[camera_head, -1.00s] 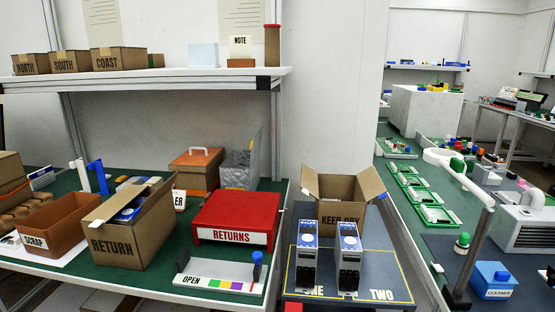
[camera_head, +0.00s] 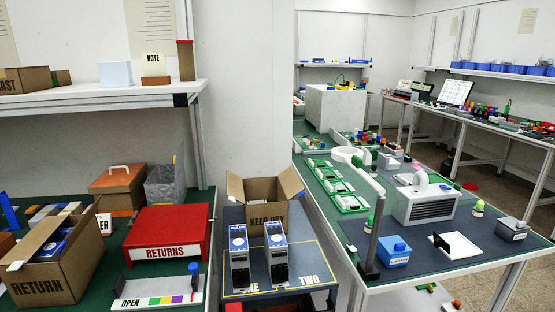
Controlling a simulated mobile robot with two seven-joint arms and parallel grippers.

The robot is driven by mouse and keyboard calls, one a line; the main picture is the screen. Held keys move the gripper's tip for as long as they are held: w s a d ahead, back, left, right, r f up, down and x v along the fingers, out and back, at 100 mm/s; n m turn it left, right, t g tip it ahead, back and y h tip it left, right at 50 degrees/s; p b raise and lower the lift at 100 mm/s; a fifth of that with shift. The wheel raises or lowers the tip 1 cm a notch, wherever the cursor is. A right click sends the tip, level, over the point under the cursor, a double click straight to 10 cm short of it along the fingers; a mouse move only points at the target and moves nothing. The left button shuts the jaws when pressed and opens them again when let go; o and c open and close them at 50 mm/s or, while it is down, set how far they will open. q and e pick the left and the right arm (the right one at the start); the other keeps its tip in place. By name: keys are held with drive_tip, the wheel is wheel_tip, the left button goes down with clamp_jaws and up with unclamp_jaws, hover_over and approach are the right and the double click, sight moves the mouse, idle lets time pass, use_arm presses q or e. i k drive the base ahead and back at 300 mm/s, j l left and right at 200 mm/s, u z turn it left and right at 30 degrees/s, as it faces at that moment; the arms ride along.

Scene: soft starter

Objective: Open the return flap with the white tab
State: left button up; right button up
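An open-topped cardboard box marked RETURN (camera_head: 38,291) stands at the lower left on the green bench, cut off by the picture's bottom edge. Blue and white goods show inside it. A small white tab (camera_head: 15,265) shows at the left end of its front flap edge. Neither of my grippers is in view.
A white OPEN panel with a blue knob (camera_head: 160,291) lies in front of the red case. Two grey-blue units (camera_head: 240,260) stand on a dark mat before an open KEEP DRY box (camera_head: 267,213). A second bench with a heater (camera_head: 425,202) is at right.

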sight(25, 249)
drive_tip(key=u, duration=1.35)
